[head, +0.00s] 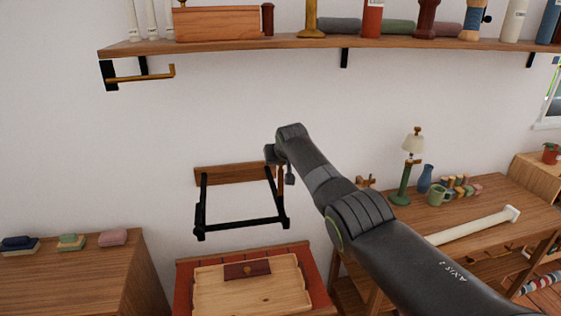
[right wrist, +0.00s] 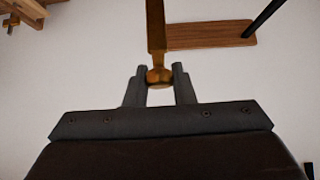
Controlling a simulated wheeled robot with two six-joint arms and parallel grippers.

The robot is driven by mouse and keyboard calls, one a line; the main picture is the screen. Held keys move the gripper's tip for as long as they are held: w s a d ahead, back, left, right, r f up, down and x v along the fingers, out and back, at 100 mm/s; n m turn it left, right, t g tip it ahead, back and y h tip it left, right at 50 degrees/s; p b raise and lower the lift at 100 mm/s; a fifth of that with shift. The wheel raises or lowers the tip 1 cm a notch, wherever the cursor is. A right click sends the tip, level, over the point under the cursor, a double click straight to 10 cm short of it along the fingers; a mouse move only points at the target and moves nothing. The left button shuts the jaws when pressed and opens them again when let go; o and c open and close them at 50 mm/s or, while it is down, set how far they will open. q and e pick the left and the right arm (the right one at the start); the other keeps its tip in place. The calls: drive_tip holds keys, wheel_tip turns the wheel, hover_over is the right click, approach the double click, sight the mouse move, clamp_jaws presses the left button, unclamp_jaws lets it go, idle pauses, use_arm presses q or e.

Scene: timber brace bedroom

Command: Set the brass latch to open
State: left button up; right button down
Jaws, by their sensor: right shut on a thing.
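The brass latch (right wrist: 156,28) shows in the right wrist view as a long brass-coloured lever with a rounded end. My right gripper (right wrist: 160,82) is shut on this rounded end, with one finger on each side. In the head view my right gripper (head: 290,180) is at the right end of a wall-mounted wooden board. A thin brown upright piece (head: 281,183) shows beside it, partly hidden by my arm. The latch's mount and exact angle are hard to tell. My left gripper is not in view.
A black frame (head: 242,222) hangs from the wooden board (head: 234,174), above a tray (head: 215,297). A brass bar on a black bracket (head: 110,76) is under the shelf (head: 250,43). A desk (head: 475,221) with a lamp stands right.

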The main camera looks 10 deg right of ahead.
drive_tip(key=shift+w, duration=0.1)
idle(0.3)
drive_tip(key=c, duration=1.5)
unclamp_jaws()
drive_tip(key=shift+o, duration=1.1)
drive_tip(key=shift+w+f, duration=0.15)
drive_tip(key=shift+s+r, duration=0.25)
drive_tip(key=shift+v, duration=1.05)
drive_tip(key=b+v, duration=0.4)
drive_tip(key=v, duration=1)
drive_tip(key=shift+s+r, duration=0.2)
drive_tip(key=shift+r, duration=0.1)
